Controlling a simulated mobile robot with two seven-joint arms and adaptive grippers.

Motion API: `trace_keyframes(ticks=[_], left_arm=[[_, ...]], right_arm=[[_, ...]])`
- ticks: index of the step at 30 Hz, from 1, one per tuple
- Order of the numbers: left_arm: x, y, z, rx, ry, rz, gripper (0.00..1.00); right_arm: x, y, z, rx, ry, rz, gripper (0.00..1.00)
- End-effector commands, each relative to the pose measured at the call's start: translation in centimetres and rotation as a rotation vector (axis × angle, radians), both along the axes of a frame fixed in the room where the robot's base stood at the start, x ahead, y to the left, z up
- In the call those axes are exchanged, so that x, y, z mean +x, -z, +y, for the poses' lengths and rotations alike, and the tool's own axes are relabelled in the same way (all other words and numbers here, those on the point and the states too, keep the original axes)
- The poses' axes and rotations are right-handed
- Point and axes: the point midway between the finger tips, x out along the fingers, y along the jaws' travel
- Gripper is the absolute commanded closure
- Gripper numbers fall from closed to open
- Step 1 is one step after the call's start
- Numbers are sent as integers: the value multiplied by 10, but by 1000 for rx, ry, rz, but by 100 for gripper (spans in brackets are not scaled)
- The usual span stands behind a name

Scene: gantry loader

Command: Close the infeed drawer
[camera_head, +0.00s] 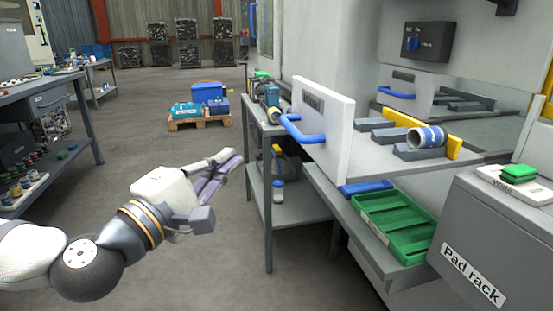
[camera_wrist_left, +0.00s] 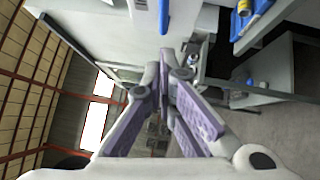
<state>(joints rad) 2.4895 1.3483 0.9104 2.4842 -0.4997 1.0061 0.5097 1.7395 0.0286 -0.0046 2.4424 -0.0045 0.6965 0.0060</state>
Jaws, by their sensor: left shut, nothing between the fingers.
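The infeed drawer stands open in the head view, with a white front panel (camera_head: 334,140) and a blue bar handle (camera_head: 298,128). In the drawer, a silver cylinder with a blue band (camera_head: 427,137) lies among grey blocks (camera_head: 420,152). My left gripper (camera_head: 236,158) is shut and empty, to the left of the handle and apart from it. In the left wrist view the fingertips (camera_wrist_left: 165,58) meet, and the blue handle (camera_wrist_left: 164,16) on the white panel (camera_wrist_left: 145,18) shows beyond them. My right gripper is not in view.
A green tray (camera_head: 397,222) sits on a ledge below the drawer. A grey pad rack (camera_head: 480,240) stands at the right. A shelf table (camera_head: 268,190) stands left of the drawer. The floor (camera_head: 200,265) around my left arm is clear.

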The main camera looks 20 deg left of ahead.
Motion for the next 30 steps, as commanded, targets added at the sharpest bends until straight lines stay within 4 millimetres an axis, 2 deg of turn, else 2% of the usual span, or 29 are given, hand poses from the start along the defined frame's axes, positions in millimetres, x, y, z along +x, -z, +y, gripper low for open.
trace_keyframes(ticks=[1,4,6,11,12,18,30], left_arm=[[7,14,-2,1,1,7,100],[18,10,-5,-1,5,4,100],[33,-1,-8,3,4,4,100],[66,-9,-15,3,5,1,100],[70,-10,-22,3,8,1,100],[83,-15,-43,2,6,3,100],[86,-16,-47,2,4,2,100]], right_arm=[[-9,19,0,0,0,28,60],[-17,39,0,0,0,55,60],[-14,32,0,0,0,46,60],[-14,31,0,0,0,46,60],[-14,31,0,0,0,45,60],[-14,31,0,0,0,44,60],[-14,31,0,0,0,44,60]])
